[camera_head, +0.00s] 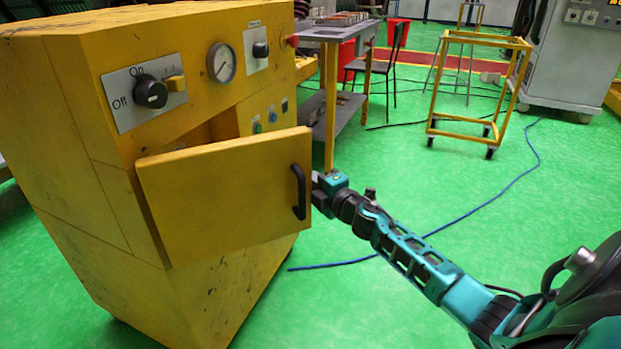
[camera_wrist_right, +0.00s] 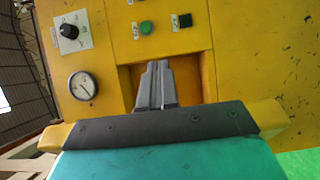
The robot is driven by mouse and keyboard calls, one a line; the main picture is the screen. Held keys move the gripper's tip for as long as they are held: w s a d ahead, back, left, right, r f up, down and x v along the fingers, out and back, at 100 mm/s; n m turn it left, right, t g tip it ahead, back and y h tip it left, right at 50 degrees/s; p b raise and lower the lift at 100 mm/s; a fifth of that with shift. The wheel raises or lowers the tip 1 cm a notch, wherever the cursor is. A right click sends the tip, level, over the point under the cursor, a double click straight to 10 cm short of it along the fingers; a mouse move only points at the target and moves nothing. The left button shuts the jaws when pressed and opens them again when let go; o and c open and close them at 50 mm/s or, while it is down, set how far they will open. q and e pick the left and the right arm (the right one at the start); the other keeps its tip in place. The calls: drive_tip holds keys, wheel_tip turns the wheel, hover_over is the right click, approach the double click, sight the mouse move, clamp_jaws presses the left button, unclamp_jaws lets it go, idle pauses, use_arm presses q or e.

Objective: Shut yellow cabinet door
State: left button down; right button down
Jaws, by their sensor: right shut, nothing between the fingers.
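The yellow cabinet (camera_head: 95,215) stands at the left in the head view. Its yellow door (camera_head: 220,195) is open, its right edge swung out from the body, with a gap showing above it. A black handle (camera_head: 299,190) is near the door's right edge. My right gripper (camera_head: 318,188) is at that edge, its fingertips hidden behind the door or handle. In the right wrist view the shut, empty fingers (camera_wrist_right: 155,85) point toward a recess (camera_wrist_right: 190,78) in the cabinet front. Whether they touch the door, I cannot tell. My left gripper is not in view.
The cabinet front carries a black knob (camera_head: 150,92), a gauge (camera_head: 221,62) and a red button (camera_head: 293,41). A grey table (camera_head: 335,32) stands behind. A yellow wheeled frame (camera_head: 470,38) is farther back. A blue cable (camera_head: 480,208) crosses the open green floor.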

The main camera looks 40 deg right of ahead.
idle(0.3)
drive_tip(key=s+p, duration=0.2)
drive_tip(key=s, duration=1.1)
drive_tip(key=s+a+m+h+p, duration=0.1)
drive_tip(key=s+a+m+h, duration=0.5)
drive_tip(key=m, duration=1.4)
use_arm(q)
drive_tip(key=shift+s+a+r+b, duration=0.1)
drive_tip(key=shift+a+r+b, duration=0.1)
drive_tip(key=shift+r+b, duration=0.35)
use_arm(e)
drive_tip(key=w+y, duration=0.2)
drive_tip(key=w, duration=0.9)
drive_tip(key=shift+w+d+r, duration=0.35)
drive_tip(key=shift+d+r, duration=0.05)
